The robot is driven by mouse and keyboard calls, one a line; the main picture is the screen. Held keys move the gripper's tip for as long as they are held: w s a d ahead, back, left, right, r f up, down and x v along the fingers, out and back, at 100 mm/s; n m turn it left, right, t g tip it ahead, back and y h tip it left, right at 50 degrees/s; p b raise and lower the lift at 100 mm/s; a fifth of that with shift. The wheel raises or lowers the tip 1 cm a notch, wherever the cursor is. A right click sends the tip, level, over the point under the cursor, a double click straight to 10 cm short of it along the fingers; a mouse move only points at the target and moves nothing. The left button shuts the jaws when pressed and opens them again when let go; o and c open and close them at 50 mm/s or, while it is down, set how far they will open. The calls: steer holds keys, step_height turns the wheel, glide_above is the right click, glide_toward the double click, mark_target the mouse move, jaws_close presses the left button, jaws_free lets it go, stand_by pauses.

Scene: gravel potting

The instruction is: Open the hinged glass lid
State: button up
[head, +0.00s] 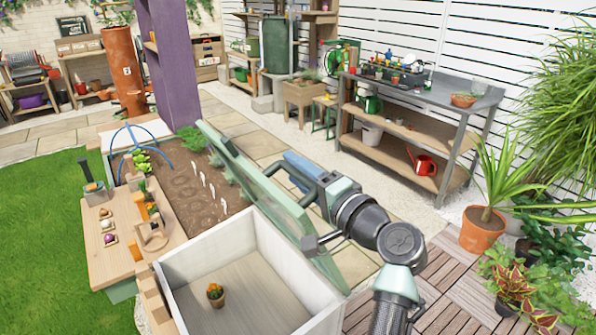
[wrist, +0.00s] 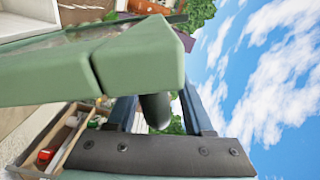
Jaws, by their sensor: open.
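The glass lid (head: 262,182) with its pale green frame stands steeply raised along the right side of the white wooden box, and the box interior is open to view. The lid's green frame fills much of the wrist view (wrist: 130,62), very close to me. My gripper (head: 292,163) is on the right, outer side of the lid, its blue fingers partly hidden by the frame. In the wrist view the blue fingers (wrist: 166,108) are apart, with a dark rounded bar or handle (wrist: 156,110) between them. I cannot tell whether they touch it.
The white box (head: 205,252) holds a small potted cactus (head: 215,294). Beyond it is a soil bed (head: 190,190) with white markers. A wooden side table (head: 110,262) stands left. A grey workbench (head: 430,90) and a potted plant (head: 483,230) stand right; paving between is clear.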

steer(key=shift+d, duration=0.1)
steer(key=b+v, duration=0.2)
steer(key=v, duration=1.1)
steer(key=a+r+n+t+h+p, duration=0.1)
steer(key=a+r+n+t+h, duration=0.15)
steer(key=r, duration=0.55)
steer(key=a+r+n+t+h+p, duration=0.1)
steer(key=a+r+n+t+h, duration=0.15)
steer(key=r, duration=0.45)
steer(key=s+a+r+n+t+h+p, duration=0.1)
steer(key=s+a+r+n+t+h, duration=0.1)
steer(key=s+r, duration=0.5)
steer(key=s+a+r+n+t+h+p, duration=0.1)
steer(key=s+a+r+n+t+h, duration=0.1)
steer(key=s+r+t, duration=0.3)
step_height(320, 180, up, 8)
steer(key=s+h, duration=0.1)
steer(key=s, duration=0.2)
steer(key=shift+a, duration=0.3)
